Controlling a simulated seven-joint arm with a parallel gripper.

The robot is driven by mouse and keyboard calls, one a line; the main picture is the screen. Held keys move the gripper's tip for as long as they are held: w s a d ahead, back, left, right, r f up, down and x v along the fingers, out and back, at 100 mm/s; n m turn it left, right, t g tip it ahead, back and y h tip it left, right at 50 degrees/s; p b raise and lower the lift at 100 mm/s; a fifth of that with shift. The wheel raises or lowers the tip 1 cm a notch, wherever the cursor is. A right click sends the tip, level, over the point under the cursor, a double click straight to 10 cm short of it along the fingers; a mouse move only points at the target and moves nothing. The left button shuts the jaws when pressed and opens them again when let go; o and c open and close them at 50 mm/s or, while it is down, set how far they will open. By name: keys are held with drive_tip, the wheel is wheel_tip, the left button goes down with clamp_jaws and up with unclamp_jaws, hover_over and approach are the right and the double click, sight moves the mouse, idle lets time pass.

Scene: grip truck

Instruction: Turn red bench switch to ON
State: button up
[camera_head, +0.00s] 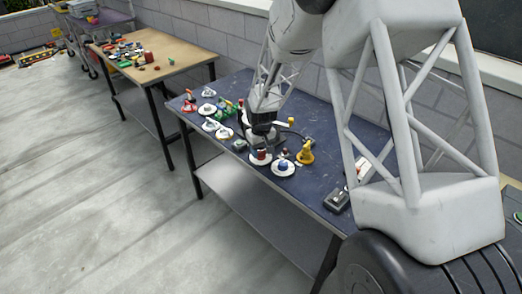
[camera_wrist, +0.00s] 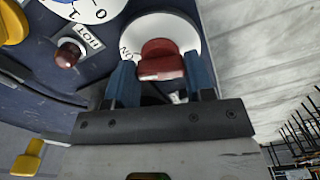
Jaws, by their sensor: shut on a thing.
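The red bench switch (camera_wrist: 161,62) shows in the wrist view as a red knob on a round white dial plate (camera_wrist: 187,35). Part of a word, "NO" or "ON" as turned here, shows on the plate's left side. My gripper (camera_wrist: 160,80) has its two blue fingers on either side of the red knob and is shut on it. In the head view the red switch (camera_head: 261,155) sits near the front edge of the blue bench, with my gripper (camera_head: 262,140) above it. The fingers hide the lower sides of the dial, so the knob's exact pointing is hard to tell.
A white dial with a blue knob (camera_head: 283,166) and a yellow part (camera_head: 306,153) stand close on the right. A small red knob (camera_wrist: 69,53) by a "HOT" label is nearby. Several other switches crowd the blue bench (camera_head: 232,84). A wooden table (camera_head: 190,50) stands further back.

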sight(261, 151)
drive_tip(key=shift+m, duration=1.3)
drive_tip(key=o, duration=0.9)
drive_tip(key=shift+r, duration=0.1)
drive_tip(key=shift+r, duration=3.85)
drive_tip(key=shift+r, duration=0.1)
